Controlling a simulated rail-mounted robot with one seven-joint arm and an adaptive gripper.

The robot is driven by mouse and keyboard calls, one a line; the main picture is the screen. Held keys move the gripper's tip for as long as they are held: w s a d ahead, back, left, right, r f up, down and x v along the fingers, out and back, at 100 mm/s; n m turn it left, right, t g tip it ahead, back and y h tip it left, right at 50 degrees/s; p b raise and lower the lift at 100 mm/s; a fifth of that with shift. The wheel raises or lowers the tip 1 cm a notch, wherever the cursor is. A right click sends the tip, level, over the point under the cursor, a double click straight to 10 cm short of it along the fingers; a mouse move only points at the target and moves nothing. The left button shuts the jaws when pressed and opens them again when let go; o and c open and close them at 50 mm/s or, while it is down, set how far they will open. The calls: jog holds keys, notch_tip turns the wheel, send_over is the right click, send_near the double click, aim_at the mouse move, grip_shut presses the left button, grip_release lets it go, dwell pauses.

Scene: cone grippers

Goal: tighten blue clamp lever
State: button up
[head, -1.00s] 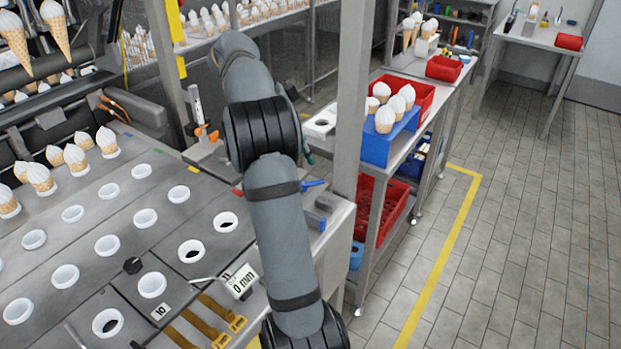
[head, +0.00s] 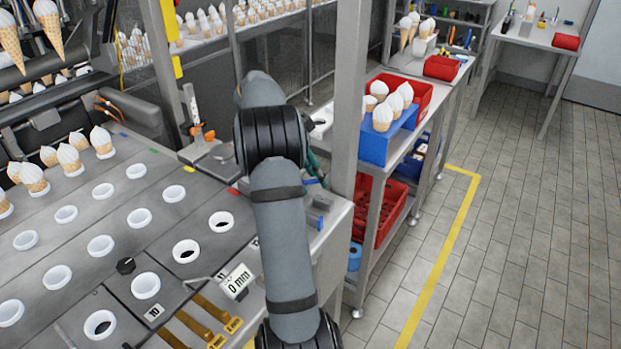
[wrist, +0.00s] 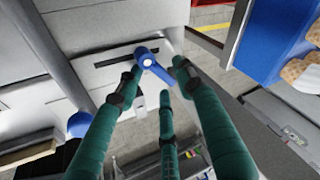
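The blue clamp lever (wrist: 157,67) shows in the wrist view, with a round hub and a short handle angled down to the right. It sits at a slot in a pale grey panel. In the head view, my arm hides most of the gripper. A bit of blue (head: 312,181) shows beside the arm; I cannot tell if it is this lever.
A blue rounded part (wrist: 80,124) lies left of the fingers in the wrist view. A metal post (head: 349,100) stands right of my arm. Beyond it, a blue holder (head: 374,146) carries several cones. The floor at right is clear.

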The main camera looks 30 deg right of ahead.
jog(key=shift+c, duration=0.6)
jog(key=c, duration=0.7)
grip_shut()
jog(key=shift+d+n+b, duration=0.1)
jog(key=shift+n+b, duration=0.2)
jog(key=shift+b, duration=0.15)
jog(key=shift+w+d+f+n+t+b, duration=0.1)
jog(key=shift+w+f+n+t+b, duration=0.1)
jog(key=shift+n+t+b, duration=0.55)
jog(key=n+b, duration=0.2)
jog(key=b, duration=0.1)
jog(key=shift+w+d+n+t+y, duration=0.15)
jog(key=shift+w+n+t+y, duration=0.1)
jog(key=shift+n+y, duration=0.1)
jog(key=n, duration=0.1)
jog(key=n+b, duration=0.1)
jog(key=shift+w+d+r+n+t+y, duration=0.1)
jog(key=shift+w+r+n+t+y, duration=0.05)
jog(key=shift+w+n+t+y, duration=0.2)
jog(key=shift+w+r+n+t+y+b, duration=0.15)
jog(key=shift+n+t+y, duration=0.1)
jog(key=shift+n, duration=0.45)
jog(key=shift+w+f+n+t+y+b, duration=0.1)
jog(key=shift+n+t+y+b, duration=0.1)
jog(key=shift+n, duration=0.45)
